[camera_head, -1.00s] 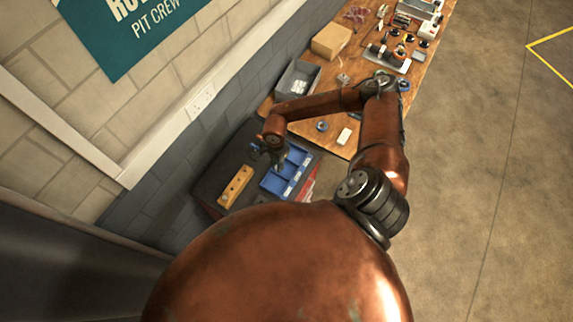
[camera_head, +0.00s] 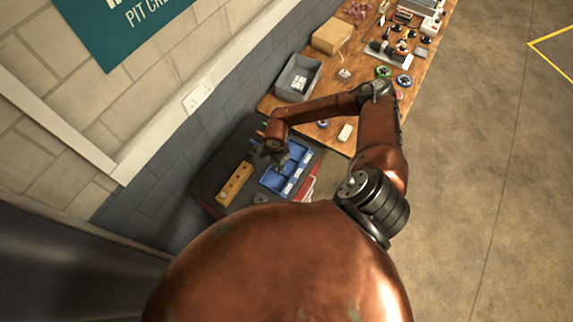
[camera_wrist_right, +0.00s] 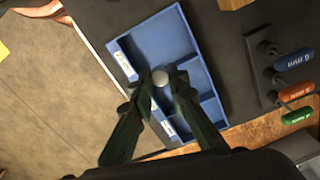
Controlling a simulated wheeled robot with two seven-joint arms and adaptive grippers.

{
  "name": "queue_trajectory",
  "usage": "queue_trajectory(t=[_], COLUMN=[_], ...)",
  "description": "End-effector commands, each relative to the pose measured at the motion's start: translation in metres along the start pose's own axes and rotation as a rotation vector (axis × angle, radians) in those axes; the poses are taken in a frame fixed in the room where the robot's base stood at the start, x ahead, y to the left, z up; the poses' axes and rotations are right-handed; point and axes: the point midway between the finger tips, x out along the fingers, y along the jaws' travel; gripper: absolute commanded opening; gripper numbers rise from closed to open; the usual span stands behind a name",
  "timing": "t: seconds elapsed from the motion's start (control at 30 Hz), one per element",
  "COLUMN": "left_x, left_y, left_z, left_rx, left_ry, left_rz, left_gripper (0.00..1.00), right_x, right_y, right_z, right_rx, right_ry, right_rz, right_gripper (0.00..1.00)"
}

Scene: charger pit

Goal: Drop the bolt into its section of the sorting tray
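The blue sorting tray (camera_head: 268,183) lies on a dark cabinet top in the head view. In the wrist view the tray (camera_wrist_right: 122,66) has one large section and smaller ones, with white labels along one edge. My right gripper (camera_head: 274,160) is above the tray, pointing down. In the wrist view my right gripper (camera_wrist_right: 162,82) has its fingertips closed around a round silver bolt head (camera_wrist_right: 160,77). The bolt appears over the tray, near the divider between the large section and a smaller one. Its shank is hidden. My left gripper is not in view.
A yellowish wooden block with holes (camera_head: 234,184) lies left of the tray. A rack holds screwdrivers with blue (camera_wrist_right: 294,59), orange and green handles. A grey bin (camera_head: 314,72), a cardboard box (camera_head: 333,36) and tools crowd the wooden bench (camera_head: 350,98). A wall stands behind.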

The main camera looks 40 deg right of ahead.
Motion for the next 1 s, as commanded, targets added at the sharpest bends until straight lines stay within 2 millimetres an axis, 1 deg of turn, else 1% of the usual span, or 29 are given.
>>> queue_trajectory(t=[0.03, 0.27, 0.53, 0.63, 0.77, 1.0], left_x=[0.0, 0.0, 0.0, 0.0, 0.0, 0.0], left_y=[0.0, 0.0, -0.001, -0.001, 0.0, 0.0], left_z=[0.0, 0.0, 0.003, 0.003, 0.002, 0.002], left_rx=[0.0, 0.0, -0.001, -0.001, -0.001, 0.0], left_ry=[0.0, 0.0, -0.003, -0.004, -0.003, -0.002], left_rz=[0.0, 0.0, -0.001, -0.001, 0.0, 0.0], left_gripper=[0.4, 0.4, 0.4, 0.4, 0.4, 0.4], right_x=[0.0, 0.0, -0.001, -0.006, -0.025, -0.075], right_y=[0.0, 0.0, 0.0, -0.001, -0.002, -0.002], right_z=[0.0, 0.0, 0.0, 0.0, 0.0, -0.001], right_rx=[0.0, 0.0, 0.0, 0.0, -0.001, 0.0], right_ry=[0.0, 0.0, 0.0, 0.0, -0.001, 0.001], right_rz=[0.0, 0.0, 0.0, -0.001, -0.004, -0.004], right_gripper=[0.18, 0.34, 0.35, 0.35, 0.35, 0.35])
